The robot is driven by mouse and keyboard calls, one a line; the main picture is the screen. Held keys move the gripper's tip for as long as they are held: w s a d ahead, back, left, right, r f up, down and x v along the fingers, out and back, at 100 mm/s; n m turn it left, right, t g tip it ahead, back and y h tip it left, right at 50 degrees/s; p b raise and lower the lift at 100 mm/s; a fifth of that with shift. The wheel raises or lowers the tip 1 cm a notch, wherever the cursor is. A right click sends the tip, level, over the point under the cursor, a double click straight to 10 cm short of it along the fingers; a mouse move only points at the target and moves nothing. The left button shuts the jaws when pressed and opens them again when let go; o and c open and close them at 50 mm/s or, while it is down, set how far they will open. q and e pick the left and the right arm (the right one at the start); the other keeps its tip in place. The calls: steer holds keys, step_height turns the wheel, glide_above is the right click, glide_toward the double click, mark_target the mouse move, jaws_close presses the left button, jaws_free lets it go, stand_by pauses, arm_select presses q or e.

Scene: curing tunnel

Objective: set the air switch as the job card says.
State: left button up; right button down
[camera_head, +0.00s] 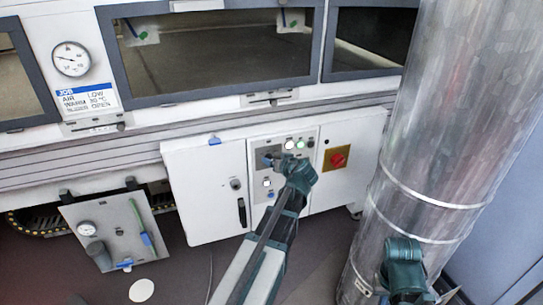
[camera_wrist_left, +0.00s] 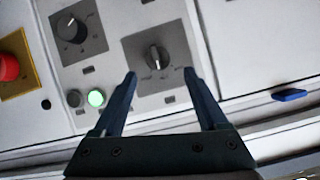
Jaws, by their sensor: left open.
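The job card (camera_head: 88,98) below the round gauge reads AIR LOW, with a WARM line and OPEN below it. The control panel of the white cabinet is partly covered by my left gripper (camera_head: 273,160) in the head view. In the left wrist view a dark rotary knob (camera_wrist_left: 155,58) on a grey plate lies ahead, between the fingertips of my open left gripper (camera_wrist_left: 160,75). The jaws are apart from it; its labels are too small to read. A second knob (camera_wrist_left: 70,27) is on another grey plate. A teal part of my right arm shows at lower right; its fingers cannot be made out.
A red button (camera_head: 338,159) on a yellow plate and a lit green button (camera_wrist_left: 95,98) are near the knobs. A large metal duct (camera_head: 440,150) stands at right. A tilted grey board (camera_head: 112,228) with a gauge is at lower left.

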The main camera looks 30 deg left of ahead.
arm_select(q)
steer(key=p+v, duration=0.4)
steer(key=v, duration=0.6)
steer(key=shift+s+r, duration=0.15)
steer(key=shift+r, duration=0.25)
steer(key=s+d+r+m+g+h+p, duration=0.2)
steer(key=s+d+r+m+h+p, duration=0.1)
steer(key=s+d+p, duration=0.3)
steer(key=s+d+r+m+g+h+p, duration=0.3)
steer(key=s+d+p, duration=0.4)
steer(key=d, duration=0.5)
steer(key=s+d+r+m+g+h+p, duration=0.3)
steer(key=s+d+r+m+p, duration=0.2)
steer(key=d+p, duration=0.4)
steer(key=shift+s+m+p, duration=0.3)
steer(key=shift+s+p, duration=0.35)
steer(key=shift+p, duration=0.2)
steer(key=shift+d, duration=0.1)
steer(key=shift+s, duration=0.5)
